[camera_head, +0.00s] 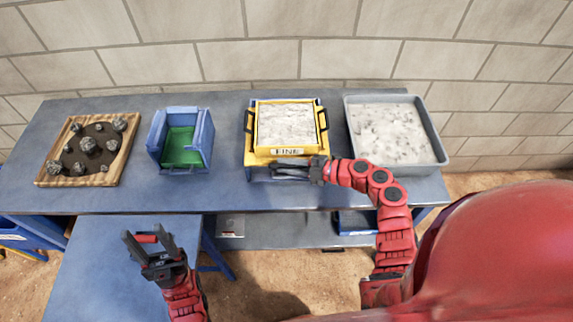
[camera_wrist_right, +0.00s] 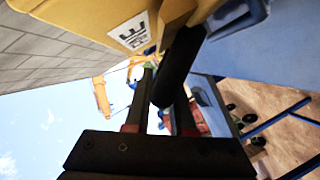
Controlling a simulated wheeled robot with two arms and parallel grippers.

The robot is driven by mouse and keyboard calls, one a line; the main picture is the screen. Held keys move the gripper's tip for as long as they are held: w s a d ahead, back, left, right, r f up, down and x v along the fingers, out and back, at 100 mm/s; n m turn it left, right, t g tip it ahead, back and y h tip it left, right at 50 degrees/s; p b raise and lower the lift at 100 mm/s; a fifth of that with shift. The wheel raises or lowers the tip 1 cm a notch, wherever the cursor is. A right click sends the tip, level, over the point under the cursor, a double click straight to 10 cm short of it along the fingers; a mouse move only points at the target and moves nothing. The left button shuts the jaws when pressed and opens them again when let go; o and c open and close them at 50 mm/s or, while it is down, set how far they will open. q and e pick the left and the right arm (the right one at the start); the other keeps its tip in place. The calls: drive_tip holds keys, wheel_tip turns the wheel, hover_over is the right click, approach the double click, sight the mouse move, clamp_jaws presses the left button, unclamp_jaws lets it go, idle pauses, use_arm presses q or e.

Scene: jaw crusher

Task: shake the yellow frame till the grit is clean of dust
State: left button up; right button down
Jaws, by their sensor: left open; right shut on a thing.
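The yellow frame (camera_head: 257,152), labelled FINE, sits on a blue stand (camera_head: 247,172) in the middle of the long table. Pale grey grit (camera_head: 287,122) fills its top; I cannot tell how much of it is dust. Black handles show on its left and right sides. My right gripper (camera_head: 297,172) is at its front edge, shut on a black front handle (camera_wrist_right: 178,65). In the right wrist view, the yellow frame (camera_wrist_right: 85,18) and its label are close above the fingers. My left gripper (camera_head: 149,241) is open and empty over the lower blue table, well away from the frame.
A grey tray (camera_head: 442,150) of pale material stands right of the frame. A blue bin (camera_head: 155,139) with green inside stands left of it. A wooden tray (camera_head: 45,170) with dark rocks is at the far left. A tiled wall (camera_head: 270,55) rises behind.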

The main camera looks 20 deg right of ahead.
sight(287, 151)
idle(0.8)
drive_tip(key=w+b, duration=0.1)
drive_tip(key=w+d+b, duration=0.1)
drive_tip(key=w, duration=0.1)
drive_tip(key=w+b, duration=0.1)
drive_tip(key=w, duration=0.1)
drive_tip(key=shift+d+f, duration=0.25)
drive_tip(key=shift+w+d+r, duration=0.1)
drive_tip(key=shift+w, duration=0.15)
drive_tip(key=shift+r, duration=0.1)
drive_tip(key=c, duration=0.8)
unclamp_jaws()
drive_tip(key=shift+o, duration=0.2)
drive_tip(key=shift+s, duration=0.1)
